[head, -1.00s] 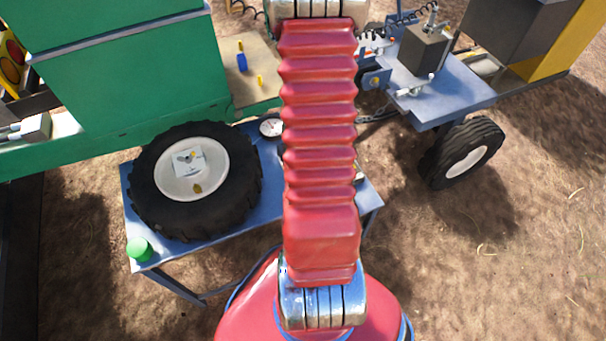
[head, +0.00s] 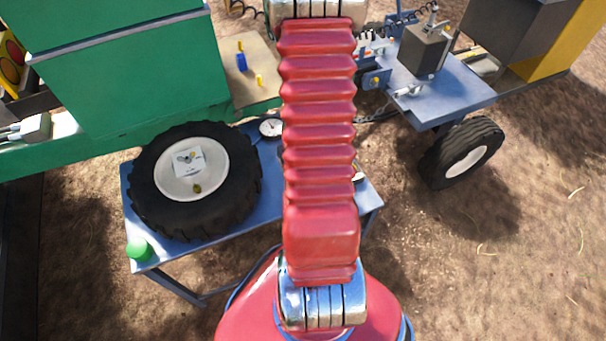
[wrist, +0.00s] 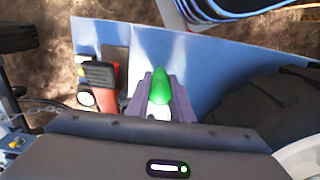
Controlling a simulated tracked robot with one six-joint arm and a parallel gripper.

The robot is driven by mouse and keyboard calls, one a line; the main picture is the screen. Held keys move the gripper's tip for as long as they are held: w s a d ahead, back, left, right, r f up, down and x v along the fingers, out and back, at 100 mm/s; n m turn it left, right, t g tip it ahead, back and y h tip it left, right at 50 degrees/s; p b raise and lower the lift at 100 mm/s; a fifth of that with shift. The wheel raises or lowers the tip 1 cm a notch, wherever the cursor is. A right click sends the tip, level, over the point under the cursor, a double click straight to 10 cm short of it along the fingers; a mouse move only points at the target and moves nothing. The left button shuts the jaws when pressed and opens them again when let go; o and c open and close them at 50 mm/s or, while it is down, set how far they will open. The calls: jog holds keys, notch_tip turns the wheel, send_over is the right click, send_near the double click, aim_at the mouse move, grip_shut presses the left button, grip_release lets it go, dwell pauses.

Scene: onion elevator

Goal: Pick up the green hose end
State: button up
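The green hose end (wrist: 162,80) shows in the wrist view as a rounded green piece over the blue table (wrist: 222,70). My gripper (wrist: 160,88) has its two purple-grey fingers on either side of it, with a pale patch between them below the green. The fingers are apart; whether they press on the green piece I cannot tell. In the head view my red arm hides my gripper and the hose end.
A large black tire (head: 160,205) with a white rim lies on the table. A red-handled tool (wrist: 104,98) is left of my fingers in the wrist view. A green round object (head: 139,249) is at the table's front left corner. Green machinery (head: 140,75) stands behind.

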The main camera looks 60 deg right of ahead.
grip_shut()
jog(key=shift+r, duration=0.1)
jog(key=shift+r, duration=4.9)
